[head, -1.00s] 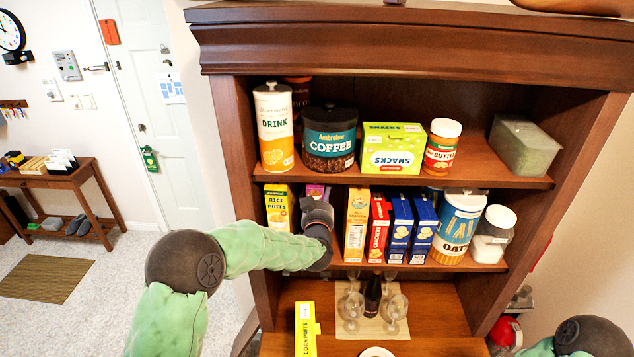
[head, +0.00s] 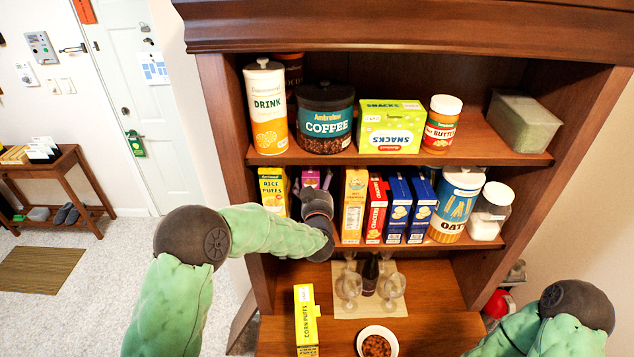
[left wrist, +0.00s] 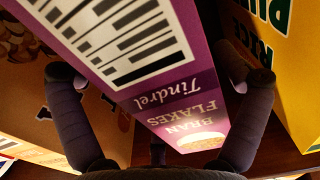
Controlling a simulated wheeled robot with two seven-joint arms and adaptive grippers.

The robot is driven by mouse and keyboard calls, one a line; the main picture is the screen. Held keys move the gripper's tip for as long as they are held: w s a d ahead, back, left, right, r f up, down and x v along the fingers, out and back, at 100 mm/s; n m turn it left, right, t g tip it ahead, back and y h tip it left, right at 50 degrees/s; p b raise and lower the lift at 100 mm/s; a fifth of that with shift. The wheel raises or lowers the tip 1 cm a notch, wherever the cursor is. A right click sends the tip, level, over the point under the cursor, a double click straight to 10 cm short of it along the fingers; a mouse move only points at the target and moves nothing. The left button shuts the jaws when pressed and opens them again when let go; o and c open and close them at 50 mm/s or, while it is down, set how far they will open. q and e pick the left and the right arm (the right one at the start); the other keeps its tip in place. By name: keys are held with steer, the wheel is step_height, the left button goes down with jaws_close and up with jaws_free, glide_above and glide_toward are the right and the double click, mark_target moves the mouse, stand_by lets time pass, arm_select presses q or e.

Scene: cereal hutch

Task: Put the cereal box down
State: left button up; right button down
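A purple Bran Flakes cereal box (head: 310,178) stands on the lower shelf of the hutch, between a yellow Rice Puffs box (head: 272,190) and an orange-yellow box (head: 353,205). My left gripper (head: 316,190) is in front of it and hides its lower part. In the left wrist view the purple box (left wrist: 150,70) lies between the spread fingers of my left gripper (left wrist: 160,85), with gaps beside it. Its contact with the shelf is hidden. My right gripper is out of view; only part of that arm shows at lower right.
Red (head: 376,210) and blue (head: 398,210) boxes, an oats canister (head: 455,205) and a jar (head: 491,212) fill the lower shelf's right side. Below are glasses (head: 348,288), a bottle (head: 369,275), a yellow Corn Puffs box (head: 306,318) and a bowl (head: 377,343).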

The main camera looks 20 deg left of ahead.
arm_select(q)
steer(key=b+v, duration=0.2)
steer(key=v, duration=0.9)
steer(key=shift+s+a, duration=0.15)
steer(key=shift+s, duration=0.15)
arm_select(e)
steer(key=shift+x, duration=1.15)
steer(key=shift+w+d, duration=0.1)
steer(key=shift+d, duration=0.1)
